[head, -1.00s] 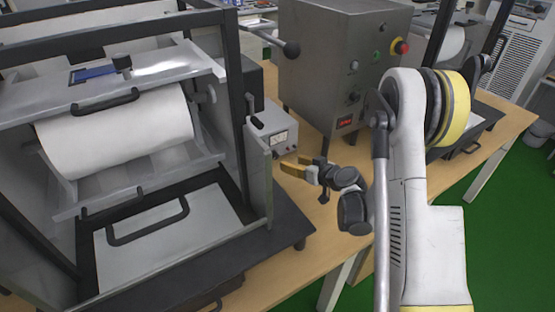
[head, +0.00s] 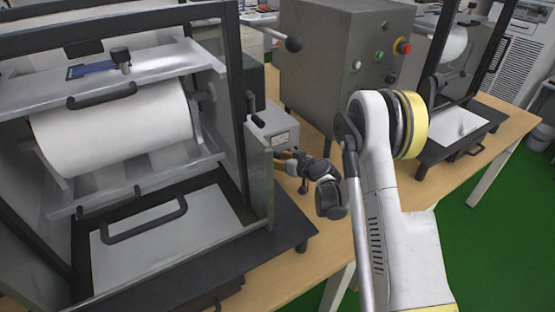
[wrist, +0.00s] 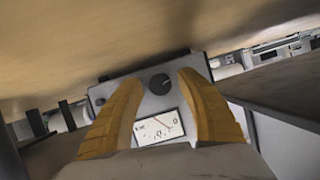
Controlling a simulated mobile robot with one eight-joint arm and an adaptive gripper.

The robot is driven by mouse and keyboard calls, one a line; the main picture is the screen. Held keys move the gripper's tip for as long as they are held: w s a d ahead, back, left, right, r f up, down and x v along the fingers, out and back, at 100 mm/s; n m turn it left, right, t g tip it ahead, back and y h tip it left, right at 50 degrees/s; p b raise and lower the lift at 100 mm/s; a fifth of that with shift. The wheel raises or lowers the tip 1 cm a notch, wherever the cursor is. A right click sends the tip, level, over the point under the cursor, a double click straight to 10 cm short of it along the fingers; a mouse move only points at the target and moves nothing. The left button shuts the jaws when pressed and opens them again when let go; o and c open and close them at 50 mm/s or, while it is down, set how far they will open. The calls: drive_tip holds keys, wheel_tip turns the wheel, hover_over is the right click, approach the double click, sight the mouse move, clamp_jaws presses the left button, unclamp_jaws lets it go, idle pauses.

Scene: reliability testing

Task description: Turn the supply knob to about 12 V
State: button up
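The supply is a grey box (head: 268,124) with a white meter dial, standing on the bench between the left machine and the tall grey cabinet. In the wrist view its front (wrist: 140,94) carries a round black knob (wrist: 160,84) and a white meter (wrist: 158,128) with a needle; the scale figures are too small to read. My gripper (wrist: 152,98) has two yellow fingers, spread apart, with the knob showing between and beyond their tips. The fingers do not visibly touch the knob. In the head view my gripper (head: 284,154) is close in front of the supply, hiding part of its front.
A framed machine with a white roll (head: 115,130) stands close on the left. A tall grey cabinet (head: 335,60) with buttons and a red knob (head: 404,47) stands behind my arm.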

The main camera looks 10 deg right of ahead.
clamp_jaws()
drive_tip(key=shift+m, duration=0.3)
drive_tip(key=m+y, duration=0.2)
drive_tip(key=m, duration=0.1)
drive_tip(key=shift+f, duration=0.1)
drive_tip(key=shift+m+y, duration=1)
drive_tip(key=shift+m, duration=0.4)
drive_tip(key=shift+o, duration=1.5)
unclamp_jaws()
